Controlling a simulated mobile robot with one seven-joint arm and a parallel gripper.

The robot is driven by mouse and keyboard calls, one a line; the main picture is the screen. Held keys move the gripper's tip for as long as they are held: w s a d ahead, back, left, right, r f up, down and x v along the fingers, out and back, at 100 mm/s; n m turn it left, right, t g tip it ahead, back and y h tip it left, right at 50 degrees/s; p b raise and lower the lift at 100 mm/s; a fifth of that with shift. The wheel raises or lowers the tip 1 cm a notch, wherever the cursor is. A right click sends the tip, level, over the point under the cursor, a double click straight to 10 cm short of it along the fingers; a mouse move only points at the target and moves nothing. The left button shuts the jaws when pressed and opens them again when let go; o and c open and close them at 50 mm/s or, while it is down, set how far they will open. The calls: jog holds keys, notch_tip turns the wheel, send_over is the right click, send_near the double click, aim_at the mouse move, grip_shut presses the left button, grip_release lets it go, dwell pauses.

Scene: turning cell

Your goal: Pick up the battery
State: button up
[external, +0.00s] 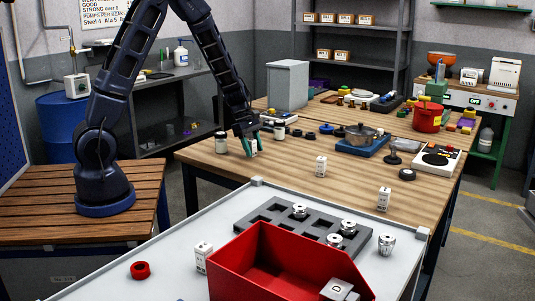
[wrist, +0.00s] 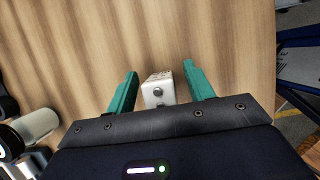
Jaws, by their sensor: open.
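A small white block with two dark round studs on its end, which looks like the battery (wrist: 158,88), stands on the wooden table in the wrist view. My gripper (wrist: 160,85) is open, with one green finger on each side of it. A gap shows between the block and each finger. In the external view my gripper (external: 250,143) is low over the left part of the table, with the battery (external: 254,147) partly hidden between its fingers. Similar white blocks stand on the table (external: 320,166), at its right (external: 384,198) and on the near bench (external: 203,256).
White jars with dark lids stand left (external: 221,143) and right (external: 279,131) of my gripper. A red bin (external: 262,262) and a grey slotted tray (external: 270,213) are on the near bench. Table ahead of the battery is bare.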

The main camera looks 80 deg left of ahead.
aim_at(253, 140)
jog(key=c, duration=1.1)
jog(key=shift+r, duration=0.1)
notch_tip(253, 140, up, 20)
